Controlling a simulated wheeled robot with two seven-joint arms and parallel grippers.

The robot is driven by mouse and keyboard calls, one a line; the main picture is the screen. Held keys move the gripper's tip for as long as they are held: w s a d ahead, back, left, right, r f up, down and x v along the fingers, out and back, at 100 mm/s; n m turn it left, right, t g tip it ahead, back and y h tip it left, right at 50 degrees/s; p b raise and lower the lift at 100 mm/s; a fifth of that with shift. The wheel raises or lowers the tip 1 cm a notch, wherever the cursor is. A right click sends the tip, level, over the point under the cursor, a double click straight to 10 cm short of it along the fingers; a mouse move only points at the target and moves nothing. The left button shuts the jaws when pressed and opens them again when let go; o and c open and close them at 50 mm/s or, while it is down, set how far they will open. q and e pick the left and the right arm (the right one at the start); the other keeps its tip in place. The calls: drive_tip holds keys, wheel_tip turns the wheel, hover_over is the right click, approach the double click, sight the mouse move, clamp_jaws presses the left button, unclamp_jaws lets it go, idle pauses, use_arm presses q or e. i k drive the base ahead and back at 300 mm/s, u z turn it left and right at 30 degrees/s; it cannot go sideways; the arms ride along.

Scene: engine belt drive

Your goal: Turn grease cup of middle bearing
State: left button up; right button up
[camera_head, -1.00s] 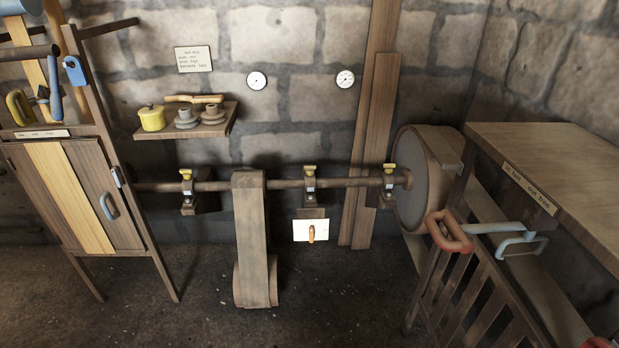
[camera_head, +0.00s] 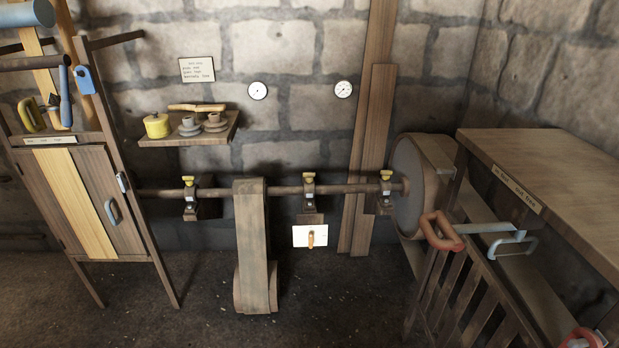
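The middle bearing (camera_head: 309,190) sits on the horizontal shaft (camera_head: 345,188), on a bracket at the wall. Its small yellow grease cup (camera_head: 309,177) stands on top of it, above the shaft. Similar bearings with yellow cups sit to the left (camera_head: 190,196) and to the right (camera_head: 385,189) on the same shaft. Neither of my grippers is in view, and nothing touches the middle cup.
A wide belt (camera_head: 254,240) hangs over the shaft left of the middle bearing. A white plate with a small lever (camera_head: 311,237) is below that bearing. A large drum (camera_head: 409,187), slatted gate (camera_head: 470,300) and bench (camera_head: 550,170) stand right. The floor in front is open.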

sight(308, 177)
drive_tip(key=z, duration=0.8)
drive_tip(key=k, duration=0.15)
drive_tip(key=u, duration=1.95)
drive_tip(key=i, duration=1.3)
